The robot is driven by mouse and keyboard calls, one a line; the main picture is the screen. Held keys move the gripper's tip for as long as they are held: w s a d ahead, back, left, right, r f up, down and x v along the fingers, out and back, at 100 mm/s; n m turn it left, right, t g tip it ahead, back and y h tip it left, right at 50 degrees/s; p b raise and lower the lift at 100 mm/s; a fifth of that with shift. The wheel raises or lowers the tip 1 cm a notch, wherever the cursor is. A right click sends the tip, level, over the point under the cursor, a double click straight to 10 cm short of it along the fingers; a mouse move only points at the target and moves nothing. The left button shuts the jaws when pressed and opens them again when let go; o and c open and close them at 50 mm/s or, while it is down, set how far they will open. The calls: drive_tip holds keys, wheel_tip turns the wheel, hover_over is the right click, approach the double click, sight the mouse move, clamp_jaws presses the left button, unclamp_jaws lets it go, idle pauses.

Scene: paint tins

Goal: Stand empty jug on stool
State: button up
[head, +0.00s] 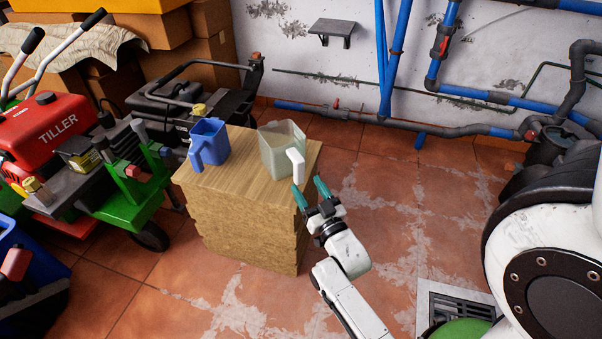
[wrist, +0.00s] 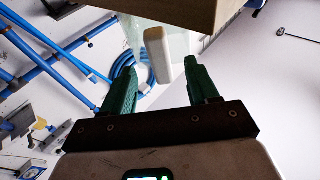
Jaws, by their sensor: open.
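A translucent pale jug (head: 281,146) with a white handle (head: 296,165) stands upright on the right part of a wooden block (head: 235,188). A blue jug (head: 209,143) stands upright to its left on the same block. I cannot tell for sure what either jug holds. My gripper (head: 309,190) is open, with teal fingers pointing at the white handle. In the wrist view the handle (wrist: 157,55) shows between and just beyond my fingertips (wrist: 160,75), apart from both fingers. I cannot make out a stool for certain.
A red and green tiller (head: 60,130) stands left of the block. A green rounded thing (head: 460,331) is cut off at the bottom edge. Tiled floor (head: 400,200) right of the block is clear.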

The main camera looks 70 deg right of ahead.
drive_tip(key=v, duration=0.5)
drive_tip(key=shift+s+a+f+p, duration=0.1)
drive_tip(key=shift+s+a+p, duration=0.15)
drive_tip(key=shift+s+p, duration=0.1)
